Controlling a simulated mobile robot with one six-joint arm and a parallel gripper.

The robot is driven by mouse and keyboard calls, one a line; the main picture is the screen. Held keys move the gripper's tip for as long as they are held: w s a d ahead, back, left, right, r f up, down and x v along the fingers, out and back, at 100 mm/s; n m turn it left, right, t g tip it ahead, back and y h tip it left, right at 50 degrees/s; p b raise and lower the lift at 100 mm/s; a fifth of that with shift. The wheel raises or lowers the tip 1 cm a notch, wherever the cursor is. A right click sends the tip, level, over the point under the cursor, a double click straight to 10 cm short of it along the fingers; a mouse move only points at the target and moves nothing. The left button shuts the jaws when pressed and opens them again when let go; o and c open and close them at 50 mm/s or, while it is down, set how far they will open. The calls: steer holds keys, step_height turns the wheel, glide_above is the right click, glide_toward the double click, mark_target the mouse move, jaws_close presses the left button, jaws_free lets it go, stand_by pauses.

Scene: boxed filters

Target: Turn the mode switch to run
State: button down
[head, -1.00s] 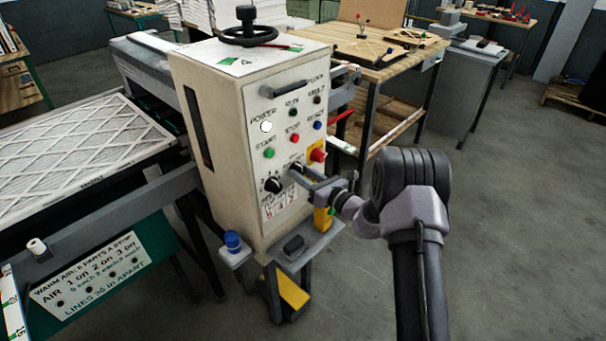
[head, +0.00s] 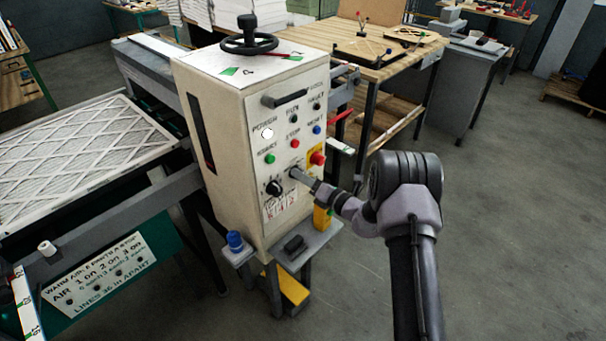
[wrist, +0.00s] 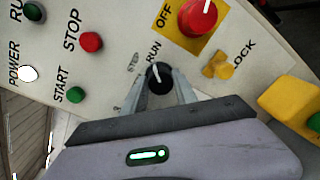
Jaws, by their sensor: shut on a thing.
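The mode switch (wrist: 159,80) is a small black knob with a white pointer line, on the pale control panel in the wrist view. Labels STEP and RUN are printed around it. The pointer line points up in the picture, close to the word RUN. My gripper (wrist: 162,92) has one finger on each side of the knob and is shut on it. In the head view my gripper (head: 300,177) reaches the panel's lower right part and hides the switch.
Red STOP (wrist: 91,42) and green START (wrist: 76,95) buttons are to the left. A black dial (head: 274,187) sits left of my gripper. Open floor lies right.

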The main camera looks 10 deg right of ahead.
steer(key=shift+m, duration=0.5)
stand_by(0.3)
steer(key=c, duration=1)
jaws_free()
steer(key=shift+o, duration=0.2)
steer(key=p+v, duration=0.2)
steer(key=v, duration=1.5)
steer(key=shift+d+p, duration=0.25)
steer(key=shift+p, duration=0.05)
steer(key=shift+s+r, duration=0.1)
steer(key=shift+r, duration=0.05)
